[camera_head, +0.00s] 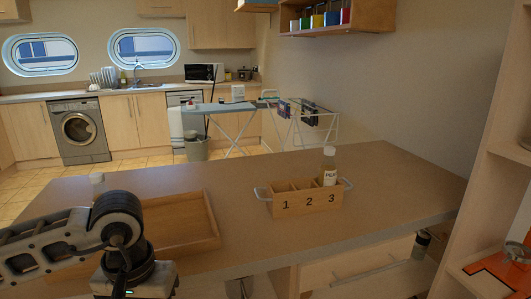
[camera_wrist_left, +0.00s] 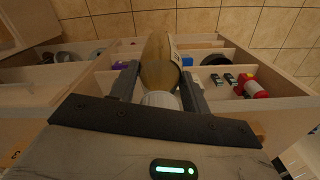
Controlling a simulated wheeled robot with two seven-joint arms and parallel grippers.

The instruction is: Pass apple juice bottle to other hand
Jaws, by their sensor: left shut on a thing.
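In the left wrist view my left gripper (camera_wrist_left: 158,85) is shut on a golden-brown bottle (camera_wrist_left: 157,62), whose pale end faces the camera. It looks like the apple juice bottle, but its label shows only as a sliver at the edge. Another bottle (camera_head: 329,166), pale yellow with a white label, stands upright in compartment 3 of a wooden box (camera_head: 290,207). My right gripper is in neither view.
An empty-looking wooden tray (camera_head: 212,222) lies on the counter (camera_head: 375,177) beside my left arm. A white-topped item (camera_head: 97,179) is partly hidden behind that arm. The counter's right part is clear.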

